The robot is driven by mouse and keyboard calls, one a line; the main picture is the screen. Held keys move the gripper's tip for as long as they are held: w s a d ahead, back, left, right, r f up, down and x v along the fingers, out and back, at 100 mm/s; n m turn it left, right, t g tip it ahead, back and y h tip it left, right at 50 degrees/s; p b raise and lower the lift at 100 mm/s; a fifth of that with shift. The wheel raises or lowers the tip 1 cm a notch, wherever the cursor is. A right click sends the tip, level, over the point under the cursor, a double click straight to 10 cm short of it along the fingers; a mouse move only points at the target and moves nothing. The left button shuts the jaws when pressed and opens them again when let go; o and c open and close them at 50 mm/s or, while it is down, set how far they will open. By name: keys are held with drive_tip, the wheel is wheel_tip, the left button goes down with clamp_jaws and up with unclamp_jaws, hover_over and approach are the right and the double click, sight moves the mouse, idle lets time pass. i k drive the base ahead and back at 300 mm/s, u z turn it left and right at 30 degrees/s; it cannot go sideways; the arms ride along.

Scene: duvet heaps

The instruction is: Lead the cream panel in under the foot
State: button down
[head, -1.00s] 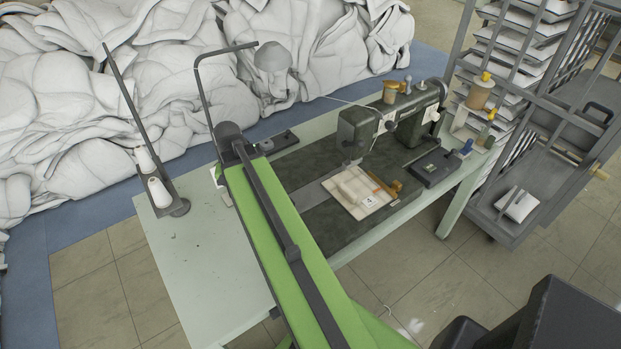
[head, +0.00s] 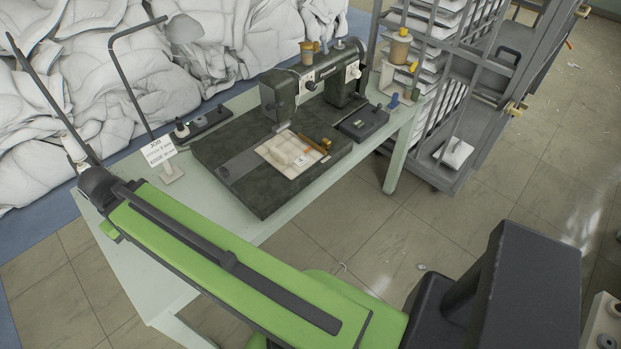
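The cream panel (head: 290,152) lies flat on the dark bed (head: 262,195) of the sewing machine (head: 311,80), in front of and below the needle head. A small white tag with a mark sits on its near part, and a raised, folded-looking part lies on top. The presser foot area (head: 280,126) is just behind the panel's far edge; I cannot tell whether the edge is under the foot.
A job card (head: 158,152) stands on the pale table (head: 232,106). An orange-brown tool (head: 311,146) lies at the panel's right edge. A dark box (head: 363,124) and bottles are at right. A rack (head: 450,90) stands beyond; duvet heaps lie behind.

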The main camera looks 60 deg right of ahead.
sight(286, 153)
drive_tip(key=k, duration=1.25)
drive_tip(key=u, duration=1.25)
drive_tip(key=i, duration=0.65)
drive_tip(key=u, duration=0.1)
